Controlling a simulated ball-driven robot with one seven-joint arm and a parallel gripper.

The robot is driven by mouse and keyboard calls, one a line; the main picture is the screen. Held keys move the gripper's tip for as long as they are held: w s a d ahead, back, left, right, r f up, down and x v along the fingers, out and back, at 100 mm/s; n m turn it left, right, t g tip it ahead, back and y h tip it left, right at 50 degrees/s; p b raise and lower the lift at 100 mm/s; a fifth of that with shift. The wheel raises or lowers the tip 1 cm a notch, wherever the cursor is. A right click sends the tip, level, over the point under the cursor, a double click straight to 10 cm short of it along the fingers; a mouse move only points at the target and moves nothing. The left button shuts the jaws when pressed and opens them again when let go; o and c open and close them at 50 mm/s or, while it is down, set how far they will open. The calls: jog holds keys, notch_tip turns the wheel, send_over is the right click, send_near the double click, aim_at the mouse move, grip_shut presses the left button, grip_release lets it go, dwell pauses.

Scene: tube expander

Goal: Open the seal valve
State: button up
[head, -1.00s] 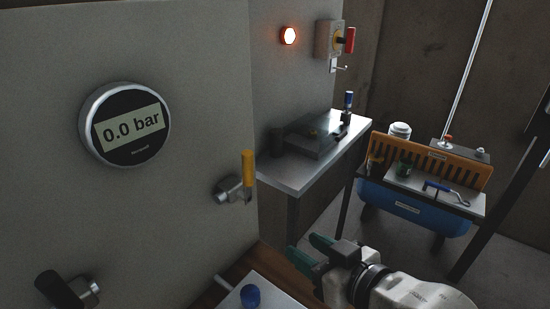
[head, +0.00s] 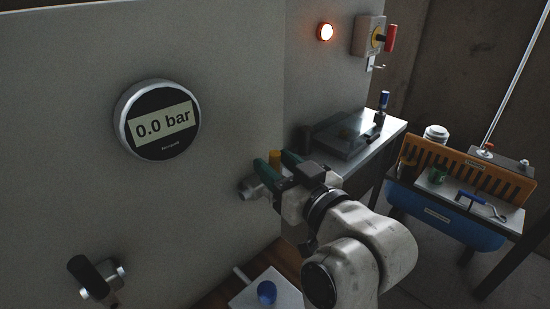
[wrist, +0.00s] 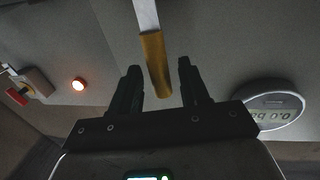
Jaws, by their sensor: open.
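A valve with a yellow lever handle (head: 274,157) sits on the grey panel; its metal body (head: 250,188) shows just left of my gripper (head: 276,163). A second valve with a black handle (head: 88,277) is at the lower left of the panel. Which one is the seal valve is not labelled. My gripper is open at the yellow handle, its two dark green fingers on either side of it in the picture. In the wrist view the yellow handle (wrist: 155,62) lies between the fingers with visible gaps on both sides. My gripper partly hides this valve in the head view.
A round gauge (head: 157,120) on the panel reads 0.0 bar. A lit red lamp (head: 325,32) and a red-handled switch (head: 390,38) are at the upper right. A metal bench (head: 395,132), an orange rack (head: 470,170) and a blue tank (head: 440,220) stand on the right.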

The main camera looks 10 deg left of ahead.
jog(key=shift+w+a, duration=0.35)
jog(key=shift+w, duration=0.05)
grip_shut()
dwell(0.4)
